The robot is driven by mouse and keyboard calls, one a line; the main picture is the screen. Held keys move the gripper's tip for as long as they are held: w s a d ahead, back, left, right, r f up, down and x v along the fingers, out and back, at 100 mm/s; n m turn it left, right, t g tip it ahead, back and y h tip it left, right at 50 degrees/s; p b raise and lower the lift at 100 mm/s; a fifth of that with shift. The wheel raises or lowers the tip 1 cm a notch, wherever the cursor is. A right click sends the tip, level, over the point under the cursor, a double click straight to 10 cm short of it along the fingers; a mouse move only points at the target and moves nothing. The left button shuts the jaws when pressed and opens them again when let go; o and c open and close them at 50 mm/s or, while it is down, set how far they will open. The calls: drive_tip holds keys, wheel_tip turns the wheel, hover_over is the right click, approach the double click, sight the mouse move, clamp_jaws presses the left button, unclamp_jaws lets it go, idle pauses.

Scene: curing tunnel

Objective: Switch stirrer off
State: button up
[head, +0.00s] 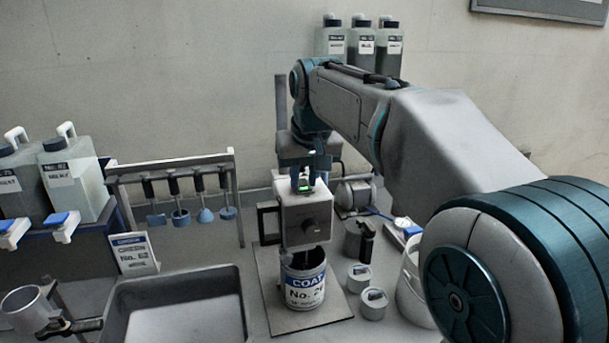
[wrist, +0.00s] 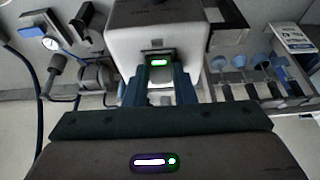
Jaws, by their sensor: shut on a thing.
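The stirrer (head: 308,222) is a pale box-shaped head on a stand, with a dark round knob on its front. Its shaft reaches down into an open can labelled COAT (head: 305,288). A small switch (wrist: 159,62) on top of the head glows green; the green light also shows in the head view. My gripper (head: 311,182) points down at the top of the stirrer. In the wrist view its two blue fingers (wrist: 160,78) stand on either side of the switch, shut on it. The fingertips' exact contact is partly hidden.
A rack with several hanging stirring tools (head: 190,200) stands left of the stirrer. A grey tray (head: 178,310) is at front left. Small round tins (head: 372,304) and a white bucket (head: 412,290) stand to the right. Several bottles (head: 360,45) are behind my arm.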

drive_tip(key=g+p, duration=0.1)
drive_tip(key=p, duration=0.2)
drive_tip(key=shift+w+r, duration=0.15)
drive_tip(key=shift+r, duration=0.25)
drive_tip(key=p, duration=0.3)
drive_tip(key=shift+w+g+h, duration=0.15)
drive_tip(key=shift+g+h, duration=0.15)
drive_tip(key=shift+g, duration=0.1)
drive_tip(key=shift+w+a+g+p, duration=0.1)
drive_tip(key=shift+g+p, duration=0.2)
drive_tip(key=shift+p, duration=0.55)
drive_tip(key=shift+f, duration=0.2)
drive_tip(key=o, duration=1)
drive_tip(key=r, duration=0.4)
drive_tip(key=s+r, duration=0.1)
drive_tip(key=r, duration=0.4)
drive_tip(key=r+p, duration=0.1)
drive_tip(key=r, duration=0.3)
drive_tip(key=shift+s+d+r, duration=0.25)
drive_tip(key=shift+s+r, duration=0.05)
drive_tip(key=shift+s, duration=0.1)
